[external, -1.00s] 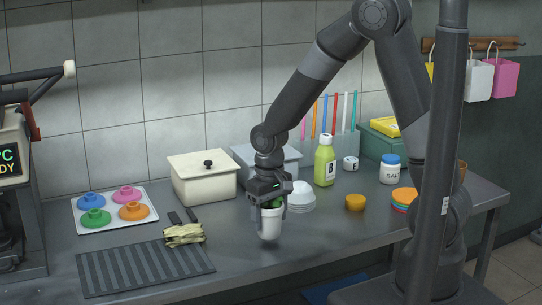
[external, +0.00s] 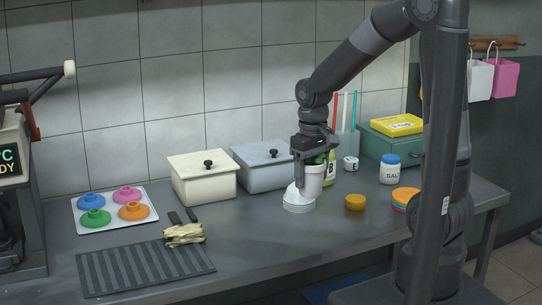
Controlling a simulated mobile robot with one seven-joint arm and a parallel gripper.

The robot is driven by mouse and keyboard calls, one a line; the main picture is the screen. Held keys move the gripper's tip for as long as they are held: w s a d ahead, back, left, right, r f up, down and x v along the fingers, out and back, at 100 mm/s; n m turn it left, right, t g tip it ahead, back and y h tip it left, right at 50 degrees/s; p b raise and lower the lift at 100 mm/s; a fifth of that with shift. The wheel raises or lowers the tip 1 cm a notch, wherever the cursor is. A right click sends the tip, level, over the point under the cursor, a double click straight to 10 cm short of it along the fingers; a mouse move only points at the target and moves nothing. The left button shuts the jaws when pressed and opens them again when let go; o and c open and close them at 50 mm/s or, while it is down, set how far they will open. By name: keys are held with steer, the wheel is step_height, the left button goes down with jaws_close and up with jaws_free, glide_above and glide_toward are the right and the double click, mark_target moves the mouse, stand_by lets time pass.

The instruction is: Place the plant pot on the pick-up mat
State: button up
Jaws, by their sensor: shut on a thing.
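The plant pot (external: 313,183) is white, with a bit of green showing at its top. My gripper (external: 314,163) is shut on it from above and holds it upright, in front of the green bottle and over or beside the white stack. The gap under the pot is hard to judge. The pick-up mat, which I take to be the dark ribbed mat (external: 140,269), lies at the front left of the table, well to the left of my gripper. Most of the plant is hidden by my fingers.
A crumpled yellowish cloth (external: 183,235) lies at the mat's back right corner. Two lidded boxes, cream (external: 204,182) and grey (external: 262,174), stand behind. White stacked dishes (external: 298,203) are by the pot.

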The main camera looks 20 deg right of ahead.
steer(key=w+a+r+n, duration=0.1)
steer(key=w+a, duration=0.3)
steer(key=a, duration=0.9)
steer(key=w+a+n, duration=0.1)
steer(key=w+a, duration=0.3)
steer(key=a, duration=1)
steer(key=shift+s+a+f, duration=1)
steer(key=shift+a+f, duration=0.9)
steer(key=shift+a, duration=1.35)
steer(key=shift+s+a+f, duration=0.95)
steer(key=shift+a+f, duration=0.95)
steer(key=shift+a, duration=1.35)
steer(key=shift+s+a+f, duration=1)
steer(key=shift+a+f, duration=0.9)
steer(key=shift+a, duration=1.35)
steer(key=shift+f, duration=0.1)
steer(key=o, duration=1.2)
